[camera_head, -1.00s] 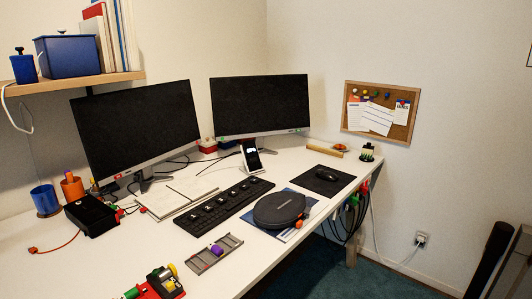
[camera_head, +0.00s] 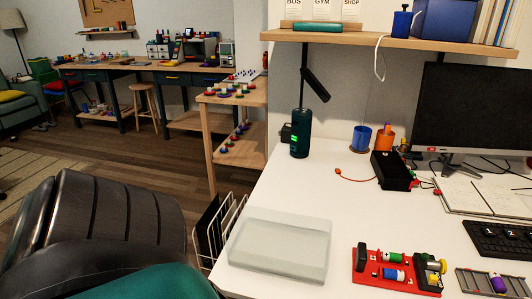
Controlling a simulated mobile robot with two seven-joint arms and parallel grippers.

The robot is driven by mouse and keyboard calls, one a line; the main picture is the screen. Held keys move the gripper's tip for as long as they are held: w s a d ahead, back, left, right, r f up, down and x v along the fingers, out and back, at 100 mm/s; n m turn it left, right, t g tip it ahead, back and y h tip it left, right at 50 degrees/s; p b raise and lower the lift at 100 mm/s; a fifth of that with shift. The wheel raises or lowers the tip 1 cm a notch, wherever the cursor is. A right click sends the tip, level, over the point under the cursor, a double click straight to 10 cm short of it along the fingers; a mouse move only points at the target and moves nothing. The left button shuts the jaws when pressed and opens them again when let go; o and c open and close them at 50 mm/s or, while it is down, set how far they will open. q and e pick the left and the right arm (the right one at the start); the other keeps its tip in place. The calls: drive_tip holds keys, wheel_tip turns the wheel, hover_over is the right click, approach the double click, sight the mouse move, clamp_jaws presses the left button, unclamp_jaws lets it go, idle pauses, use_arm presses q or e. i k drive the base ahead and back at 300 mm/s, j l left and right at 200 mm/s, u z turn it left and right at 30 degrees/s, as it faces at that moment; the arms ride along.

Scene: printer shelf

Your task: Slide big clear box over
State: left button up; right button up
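A big clear box (camera_head: 280,245), pale and translucent with a flat lid, lies on the white desk (camera_head: 300,195) at its near left corner, close to the left edge. It looks empty, though its inside is hard to make out. Neither of my grippers shows in the head view, so I cannot see where they are relative to the box.
A red tray with small parts (camera_head: 395,272) lies right of the box. A black chair (camera_head: 100,225) stands left. The desk behind the box is clear.

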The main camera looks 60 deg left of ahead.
sight(294, 247)
drive_tip(key=u, duration=1.75)
